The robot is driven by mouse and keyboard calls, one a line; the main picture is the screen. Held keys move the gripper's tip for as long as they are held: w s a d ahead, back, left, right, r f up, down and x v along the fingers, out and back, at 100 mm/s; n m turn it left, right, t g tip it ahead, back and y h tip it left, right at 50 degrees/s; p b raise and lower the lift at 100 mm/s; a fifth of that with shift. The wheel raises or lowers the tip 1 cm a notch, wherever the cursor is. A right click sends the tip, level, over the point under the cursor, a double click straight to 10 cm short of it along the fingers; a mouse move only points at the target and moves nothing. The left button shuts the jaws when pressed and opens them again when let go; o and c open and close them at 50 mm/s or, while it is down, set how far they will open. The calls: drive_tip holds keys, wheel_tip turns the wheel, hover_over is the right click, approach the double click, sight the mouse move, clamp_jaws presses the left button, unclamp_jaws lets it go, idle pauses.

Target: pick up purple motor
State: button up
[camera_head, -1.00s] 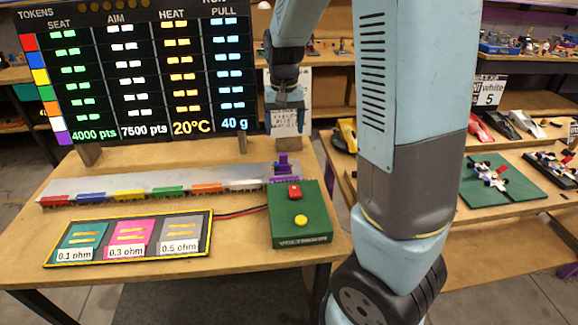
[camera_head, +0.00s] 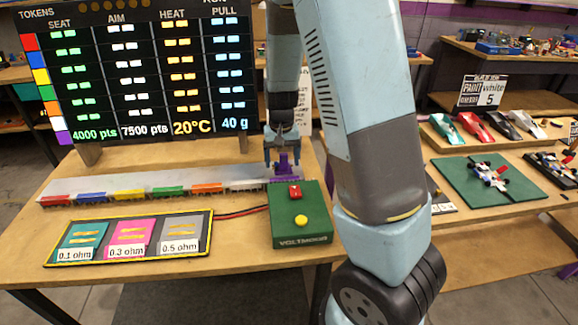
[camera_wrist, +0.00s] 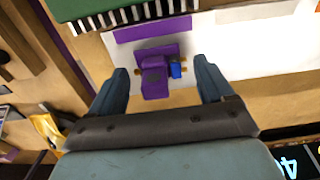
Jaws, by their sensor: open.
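The purple motor (camera_head: 285,165) stands at the right end of the pale strip, just behind the green box. In the wrist view the purple motor (camera_wrist: 154,80) has a small blue part (camera_wrist: 175,68) on its right side and sits on a purple base. My gripper (camera_head: 282,157) points down over the motor in the head view. In the wrist view my gripper (camera_wrist: 160,72) is open, with one finger on each side of the motor and gaps on both sides. I cannot tell how far the fingertips are above the strip.
The green box (camera_head: 315,222) with red and yellow buttons stands close in front. The pale strip (camera_head: 150,184) has several coloured blocks along its front edge. A black tray (camera_head: 200,248) holds ohm-labelled pads. The scoreboard (camera_head: 140,75) stands behind. Bare tabletop shows at front left.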

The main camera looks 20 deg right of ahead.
drive_tip(key=shift+f, duration=0.75)
drive_tip(key=c, duration=1)
